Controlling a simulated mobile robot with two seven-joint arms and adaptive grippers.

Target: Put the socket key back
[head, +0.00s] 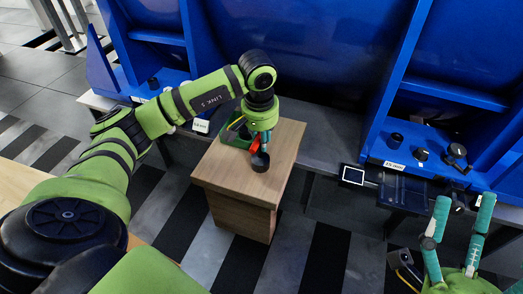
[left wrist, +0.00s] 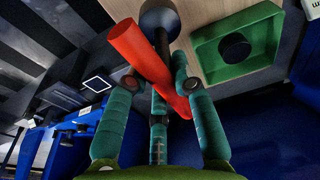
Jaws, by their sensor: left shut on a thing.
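My left gripper (head: 262,138) is shut on the socket key, which has a red bar handle (left wrist: 142,62) and a dark shaft with a wide round end (left wrist: 158,14). In the head view, the key's dark round end (head: 260,161) shows just below the fingers, over the wooden stand's top (head: 283,150). I cannot tell whether it touches the wood. A green tray (head: 226,137) sits on the stand beside the key; in the left wrist view, this tray (left wrist: 200,57) holds a black round piece (left wrist: 234,47). My right gripper (head: 465,198) is open and empty at lower right.
Blue machine frames (head: 310,40) stand behind the stand. Black round pieces (head: 397,139) and a white label (head: 394,165) sit on the right blue ledge. A small dark square panel with a white rim (head: 353,175) lies left of them. Striped floor surrounds the stand.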

